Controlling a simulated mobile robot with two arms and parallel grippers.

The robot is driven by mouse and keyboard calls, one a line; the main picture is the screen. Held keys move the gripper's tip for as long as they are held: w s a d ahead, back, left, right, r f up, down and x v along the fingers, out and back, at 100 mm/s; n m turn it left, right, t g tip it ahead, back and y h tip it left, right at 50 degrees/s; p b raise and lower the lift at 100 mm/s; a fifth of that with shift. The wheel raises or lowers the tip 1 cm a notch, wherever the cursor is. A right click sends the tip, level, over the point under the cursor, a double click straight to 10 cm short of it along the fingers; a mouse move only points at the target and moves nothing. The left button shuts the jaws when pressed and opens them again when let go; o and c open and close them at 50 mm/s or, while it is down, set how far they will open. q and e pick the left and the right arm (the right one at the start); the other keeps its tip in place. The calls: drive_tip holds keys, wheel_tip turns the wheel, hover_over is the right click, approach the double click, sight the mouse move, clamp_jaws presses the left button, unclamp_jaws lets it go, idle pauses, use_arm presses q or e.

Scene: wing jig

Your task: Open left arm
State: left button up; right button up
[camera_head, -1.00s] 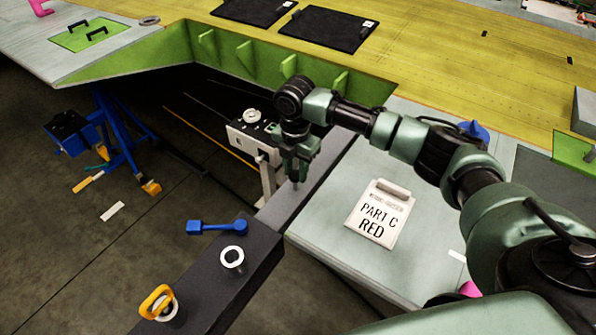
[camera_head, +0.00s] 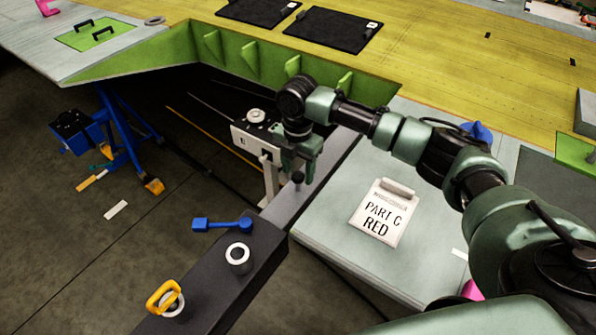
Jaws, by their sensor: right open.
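A dark grey jig beam (camera_head: 268,243) runs diagonally from the lower middle up toward the wing. It carries a yellow handle (camera_head: 163,297), a white ring (camera_head: 239,258), a blue lever (camera_head: 222,224) at its left edge and a small dark knob (camera_head: 297,178). My right gripper (camera_head: 302,172) points down over the beam, open, close to the knob. I cannot tell whether the fingers touch it. A white bracket (camera_head: 250,140) with a round disc stands just left of the gripper. My left gripper is out of view.
A grey panel with a "PART C RED" sign (camera_head: 383,215) lies right of the beam. The yellow wing surface (camera_head: 440,70) with a green ribbed edge (camera_head: 270,70) is behind. A blue stand (camera_head: 122,140) is at the left; the floor between is mostly clear.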

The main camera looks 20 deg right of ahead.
wheel_tip(320, 180, up, 7)
drive_tip(key=shift+r+b, duration=0.1)
drive_tip(key=shift+b, duration=0.85)
